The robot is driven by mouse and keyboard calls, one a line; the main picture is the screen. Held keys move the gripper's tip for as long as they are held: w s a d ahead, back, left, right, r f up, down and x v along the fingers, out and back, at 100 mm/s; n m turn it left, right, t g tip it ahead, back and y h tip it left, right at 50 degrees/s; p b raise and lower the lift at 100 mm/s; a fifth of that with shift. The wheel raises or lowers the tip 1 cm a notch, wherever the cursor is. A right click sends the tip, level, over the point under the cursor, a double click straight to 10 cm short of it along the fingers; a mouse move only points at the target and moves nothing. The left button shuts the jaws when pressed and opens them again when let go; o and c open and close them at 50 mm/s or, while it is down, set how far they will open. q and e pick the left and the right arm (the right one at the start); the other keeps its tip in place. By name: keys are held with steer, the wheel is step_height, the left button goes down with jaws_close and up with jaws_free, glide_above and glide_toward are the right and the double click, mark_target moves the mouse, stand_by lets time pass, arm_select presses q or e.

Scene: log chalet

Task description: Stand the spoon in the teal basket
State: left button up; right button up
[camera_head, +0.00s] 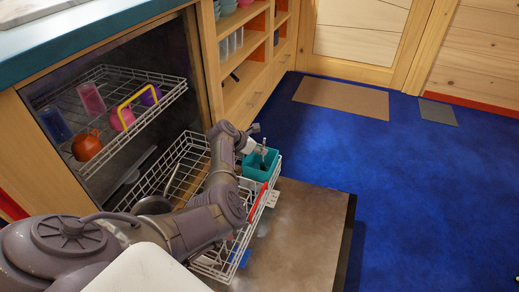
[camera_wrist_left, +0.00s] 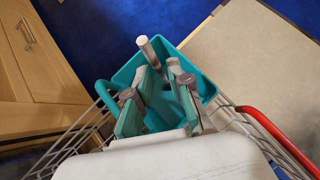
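The teal basket (camera_head: 262,172) sits at the far right corner of the lower dishwasher rack. In the left wrist view the basket (camera_wrist_left: 207,88) lies below my fingers. A pale, rod-like handle, which looks like the spoon's (camera_wrist_left: 147,47), rises at an angle from the basket beside its far wall. Its lower end is hidden. My left gripper (camera_head: 262,151) is above and partly inside the basket mouth. In the wrist view its fingers (camera_wrist_left: 162,78) are apart with a gap between them, and I see nothing clamped there. My right gripper is out of view.
The white wire lower rack (camera_head: 158,172) is pulled out over the open dishwasher door (camera_head: 305,225). A red handle (camera_head: 258,203) lies along its right side. The upper rack (camera_head: 168,97) holds several cups. Open blue floor (camera_head: 430,180) is on the right.

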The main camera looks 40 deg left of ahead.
arm_select(q)
steer(key=shift+o, duration=0.9)
steer(key=shift+s+r, duration=0.1)
steer(key=v, duration=1.1)
steer(key=shift+s+r, duration=0.25)
steer(key=shift+s, duration=0.05)
steer(key=shift+a, duration=0.15)
